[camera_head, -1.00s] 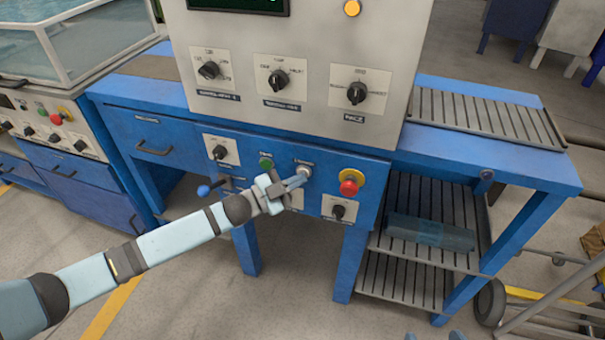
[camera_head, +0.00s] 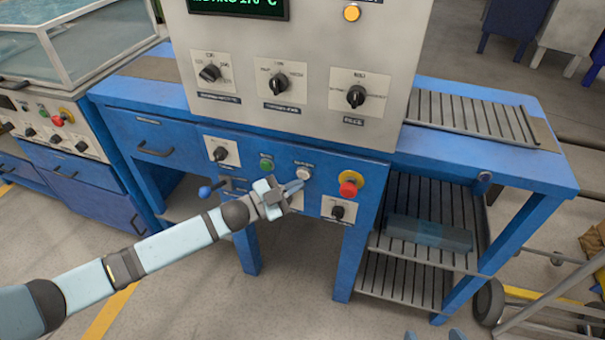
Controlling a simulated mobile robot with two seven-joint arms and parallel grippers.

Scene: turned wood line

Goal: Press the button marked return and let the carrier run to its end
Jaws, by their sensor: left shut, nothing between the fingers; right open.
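A pale round button (camera_head: 304,172) sits on the blue front panel, with a small label above it too blurred to read. A green button (camera_head: 266,164) is to its left and a red mushroom button (camera_head: 349,187) on a yellow collar to its right. My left gripper (camera_head: 296,186) is shut and empty, its fingertips just below the pale button; a small gap seems to separate them. Only two light-blue tips of my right gripper (camera_head: 433,335) show at the bottom edge, spread apart. I cannot make out a carrier.
A grey cabinet with several knobs and a green-lettered display (camera_head: 240,5) stands above the panel. A blue-handled lever (camera_head: 206,190) is left of my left gripper. A slatted roller table (camera_head: 480,115) is at right; a grey-blue block (camera_head: 428,233) lies on the shelf beneath.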

